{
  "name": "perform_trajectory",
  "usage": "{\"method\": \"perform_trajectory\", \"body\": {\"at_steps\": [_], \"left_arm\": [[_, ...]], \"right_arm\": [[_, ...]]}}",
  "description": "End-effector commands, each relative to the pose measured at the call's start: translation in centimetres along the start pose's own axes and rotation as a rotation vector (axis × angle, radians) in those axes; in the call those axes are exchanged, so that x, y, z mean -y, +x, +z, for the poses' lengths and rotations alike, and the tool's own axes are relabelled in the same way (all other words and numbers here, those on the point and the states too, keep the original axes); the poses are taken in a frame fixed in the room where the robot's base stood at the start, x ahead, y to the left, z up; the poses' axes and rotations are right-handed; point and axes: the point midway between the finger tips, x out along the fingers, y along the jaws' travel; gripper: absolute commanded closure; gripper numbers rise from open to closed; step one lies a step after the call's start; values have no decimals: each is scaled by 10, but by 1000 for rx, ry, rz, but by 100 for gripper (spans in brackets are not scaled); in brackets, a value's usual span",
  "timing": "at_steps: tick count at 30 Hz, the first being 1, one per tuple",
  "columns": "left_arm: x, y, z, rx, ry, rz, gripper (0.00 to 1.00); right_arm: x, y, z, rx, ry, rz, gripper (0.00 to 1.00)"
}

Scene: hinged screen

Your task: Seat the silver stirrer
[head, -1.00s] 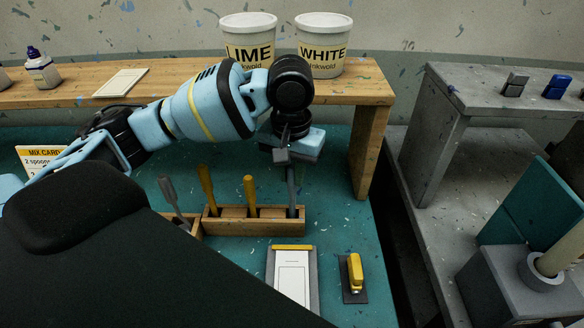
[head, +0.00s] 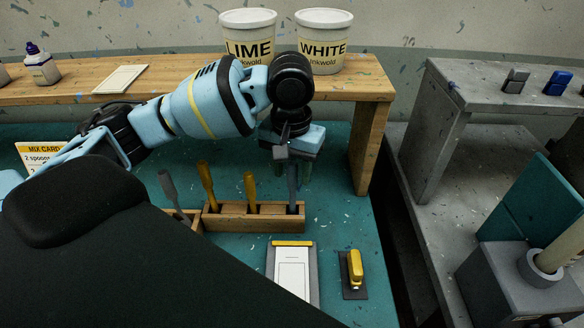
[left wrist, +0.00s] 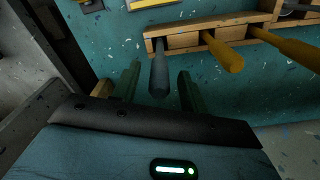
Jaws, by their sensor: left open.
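A silver-grey stirrer (head: 292,192) stands about upright in the right-hand compartment of the wooden rack (head: 240,222). Its lower end is hidden inside the rack, so I cannot tell how deep it sits. My left gripper (head: 292,168) is above the rack's right end, around the handle. In the left wrist view the grey handle (left wrist: 159,76) is between the two green fingers (left wrist: 160,70), with gaps on both sides. The left gripper is open. Two yellow-handled stirrers (head: 207,187) (head: 250,192) stand in the rack's other compartments. My right gripper is not in view.
Another grey-handled tool (head: 170,190) leans in a wooden holder at left. A white card on a board (head: 293,272) and a yellow-handled item (head: 354,268) lie in front. A wooden shelf (head: 190,80) with two tubs stands behind.

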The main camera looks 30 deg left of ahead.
Motion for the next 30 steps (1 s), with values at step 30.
{"method": "perform_trajectory", "body": {"at_steps": [30], "left_arm": [[0,-77,0,-1,0,1,56]], "right_arm": [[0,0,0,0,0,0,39]]}}
